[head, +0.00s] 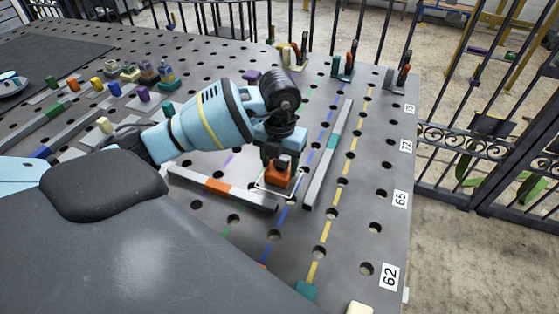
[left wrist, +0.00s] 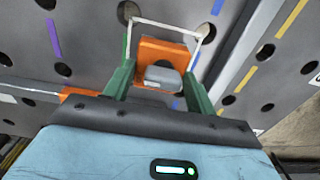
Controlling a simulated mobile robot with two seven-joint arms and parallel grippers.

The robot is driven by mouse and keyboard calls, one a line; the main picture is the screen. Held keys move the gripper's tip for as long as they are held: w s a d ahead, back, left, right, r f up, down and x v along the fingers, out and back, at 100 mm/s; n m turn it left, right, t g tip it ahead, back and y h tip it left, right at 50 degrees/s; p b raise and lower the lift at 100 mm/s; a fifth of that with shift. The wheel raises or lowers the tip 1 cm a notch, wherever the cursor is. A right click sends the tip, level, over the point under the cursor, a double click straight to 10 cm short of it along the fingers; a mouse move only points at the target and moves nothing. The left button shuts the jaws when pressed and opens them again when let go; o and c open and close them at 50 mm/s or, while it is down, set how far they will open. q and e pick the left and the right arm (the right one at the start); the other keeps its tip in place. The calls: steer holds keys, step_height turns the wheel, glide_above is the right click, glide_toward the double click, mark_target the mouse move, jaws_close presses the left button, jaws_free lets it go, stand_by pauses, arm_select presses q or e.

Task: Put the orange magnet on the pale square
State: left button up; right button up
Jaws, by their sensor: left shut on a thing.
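The orange magnet (head: 279,175) has a grey knob on top, and my left gripper (head: 283,160) is shut on that knob. In the left wrist view the orange magnet (left wrist: 163,52) shows between the green fingers (left wrist: 160,76). The pale square (head: 259,186) is a thin white outline on the dark perforated table. It shows in the left wrist view (left wrist: 165,24) around the magnet's far side, and the magnet overlaps its area. The near part of the outline is hidden. I cannot tell whether the magnet touches the table. My right gripper is not in view.
A grey bar with an orange section (head: 222,188) lies left of the square. Another with a teal section (head: 329,152) lies right of it. Several small coloured blocks and clamps (head: 343,66) stand at the back and left. A dark fence (head: 480,150) stands beyond the table.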

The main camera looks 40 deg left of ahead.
arm_select(q)
steer(key=o, duration=1.7)
steer(key=shift+f, duration=0.1)
steer(key=shift+c, duration=0.2)
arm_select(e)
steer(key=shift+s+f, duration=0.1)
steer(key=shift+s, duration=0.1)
arm_select(q)
steer(key=shift+r, duration=0.4)
step_height(320, 180, up, 12)
steer(key=p, duration=0.1)
steer(key=shift+f, duration=0.25)
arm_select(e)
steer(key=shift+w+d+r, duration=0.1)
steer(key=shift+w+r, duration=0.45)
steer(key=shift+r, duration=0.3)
